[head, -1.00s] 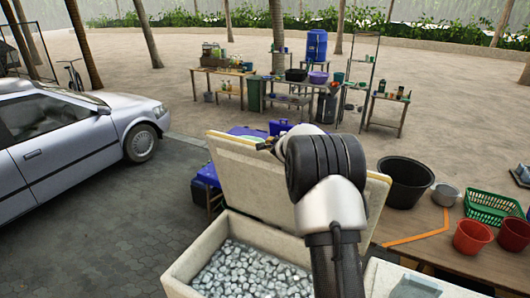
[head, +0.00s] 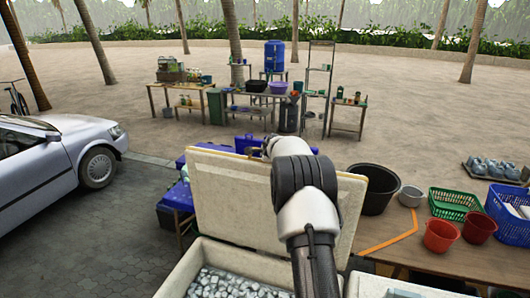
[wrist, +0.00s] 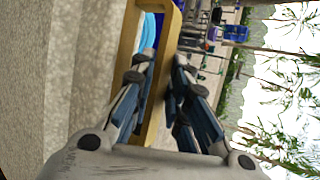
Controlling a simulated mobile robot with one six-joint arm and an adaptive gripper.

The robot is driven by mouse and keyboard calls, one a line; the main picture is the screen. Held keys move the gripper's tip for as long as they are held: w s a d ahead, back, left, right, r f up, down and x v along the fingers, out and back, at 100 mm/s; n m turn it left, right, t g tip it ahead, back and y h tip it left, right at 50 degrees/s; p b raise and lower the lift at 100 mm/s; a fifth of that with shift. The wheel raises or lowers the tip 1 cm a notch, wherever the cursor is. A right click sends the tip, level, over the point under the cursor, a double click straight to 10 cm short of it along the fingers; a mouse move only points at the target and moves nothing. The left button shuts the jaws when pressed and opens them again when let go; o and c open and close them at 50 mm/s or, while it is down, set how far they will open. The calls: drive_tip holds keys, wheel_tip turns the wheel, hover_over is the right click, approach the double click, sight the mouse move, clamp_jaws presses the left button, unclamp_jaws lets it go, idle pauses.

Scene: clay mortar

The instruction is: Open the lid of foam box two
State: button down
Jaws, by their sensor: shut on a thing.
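The foam box (head: 187,268) stands at the bottom of the head view, filled with ice-like pieces (head: 235,285). Its pale lid (head: 228,205) stands raised, steeply tilted, at the far side of the box, so the box is open. The lid also shows in the wrist view (wrist: 95,60), with its yellowish edge (wrist: 158,95) between my fingers. My gripper (wrist: 163,78) is shut on that edge. In the head view my arm covers part of the lid and box, and my gripper is mostly hidden at the lid's top edge.
A table (head: 425,250) at right holds a black tub (head: 375,192), a grey pot (head: 411,196), baskets and red buckets (head: 441,234). A pale box top (head: 365,287) is at lower right. A blue container (head: 172,197) stands behind the lid; a car (head: 40,165) is at left.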

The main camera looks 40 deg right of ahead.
drive_tip(key=shift+w+a, duration=0.1)
drive_tip(key=c, duration=1.8)
unclamp_jaws()
drive_tip(key=shift+v, duration=6)
drive_tip(key=shift+f, duration=0.1)
